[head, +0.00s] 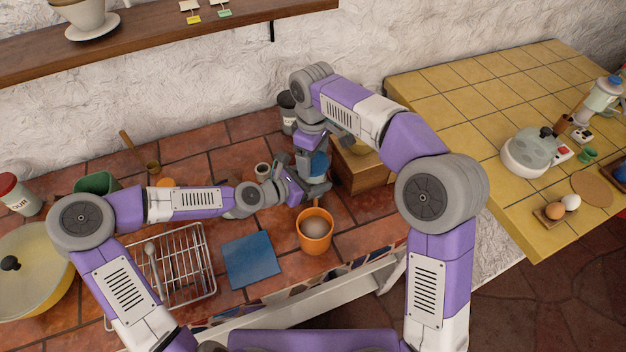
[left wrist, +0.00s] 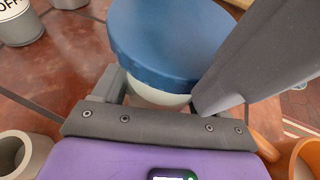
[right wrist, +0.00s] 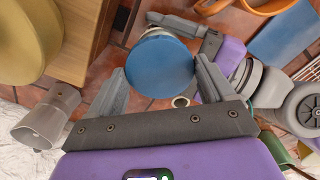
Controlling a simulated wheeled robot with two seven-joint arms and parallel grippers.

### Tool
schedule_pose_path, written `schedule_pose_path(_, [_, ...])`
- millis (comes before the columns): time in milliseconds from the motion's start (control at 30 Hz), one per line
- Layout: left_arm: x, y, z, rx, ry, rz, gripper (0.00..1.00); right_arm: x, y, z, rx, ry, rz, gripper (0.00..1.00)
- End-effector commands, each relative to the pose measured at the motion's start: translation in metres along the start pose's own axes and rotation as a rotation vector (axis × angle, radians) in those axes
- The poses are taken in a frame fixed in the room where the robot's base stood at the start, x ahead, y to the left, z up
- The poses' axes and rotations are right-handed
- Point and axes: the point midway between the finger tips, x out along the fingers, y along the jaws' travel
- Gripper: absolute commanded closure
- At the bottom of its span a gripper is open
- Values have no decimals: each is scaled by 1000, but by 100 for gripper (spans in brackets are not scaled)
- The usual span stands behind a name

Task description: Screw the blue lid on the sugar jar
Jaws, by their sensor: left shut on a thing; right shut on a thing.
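The blue lid (head: 320,163) is between my grippers near the middle of the tiled counter. In the left wrist view the lid (left wrist: 165,45) lies over the top of a pale jar (left wrist: 158,96), the sugar jar, of which only a strip shows. Whether the lid is fully seated cannot be told. My left gripper (head: 300,190) is shut on the jar from the left, below the lid. My right gripper (right wrist: 160,85) is shut on the lid from above, one finger on each side. The jar's body is mostly hidden by the lid and grippers.
An orange pot (head: 314,244) stands just in front of the grippers. A wooden box (head: 365,172) is close on the right. A small cup (head: 262,170) is behind my left gripper.

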Motion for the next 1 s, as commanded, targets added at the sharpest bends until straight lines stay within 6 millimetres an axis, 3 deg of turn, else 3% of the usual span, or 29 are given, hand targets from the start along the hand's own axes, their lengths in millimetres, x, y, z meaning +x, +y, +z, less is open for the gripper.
schedule_pose_path(167, [0,0,1,2,-1,-1,100,0,0,0,32,1,1,55])
schedule_pose_path(200, [0,0,1,2,-1,-1,100,0,0,0,31,1,1,14])
schedule_pose_path(300, [0,0,1,2,-1,-1,100,0,0,0,30,1,1,0])
schedule_pose_path(567, [0,0,1,1,-1,-1,100,-3,0,0,28,1,1,0])
schedule_pose_path(800, [0,0,1,1,-1,-1,100,-34,0,-1,29,3,2,0])
schedule_pose_path(1000, [0,0,1,1,-1,0,100,-46,0,0,27,1,1,0])
